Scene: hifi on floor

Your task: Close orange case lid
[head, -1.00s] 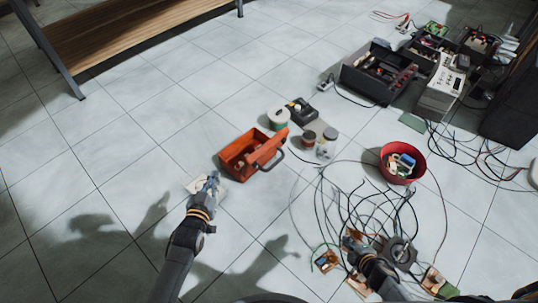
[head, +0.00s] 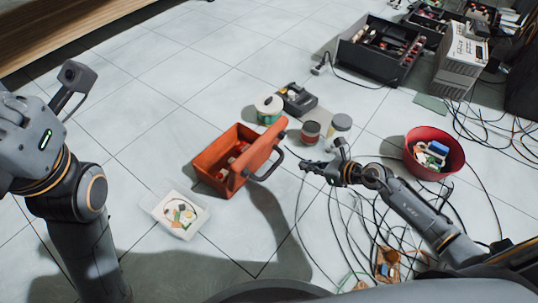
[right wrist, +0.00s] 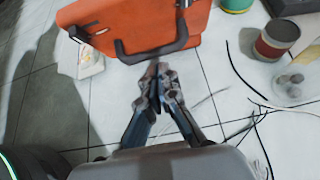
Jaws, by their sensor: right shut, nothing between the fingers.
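The orange case (head: 212,170) stands on the tiled floor with small items inside. Its orange lid (head: 258,153) is up, standing steeply along the right side, with a black handle (head: 270,168) on its outer face. The lid (right wrist: 140,20) and handle (right wrist: 150,52) fill the top of the right wrist view. My right gripper (head: 308,167) is shut and empty, just right of the handle. In the right wrist view its fingertips (right wrist: 158,72) point at the handle; whether they touch it I cannot tell. My left gripper (head: 72,85) is raised at the far left; its jaw opening is unclear.
A white container (head: 178,214) lies in front of the case. A tape roll (head: 268,108), a black device (head: 296,99) and jars (head: 310,131) stand behind it. A red bowl (head: 434,153) and loose cables (head: 350,215) are at right. The floor left of the case is clear.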

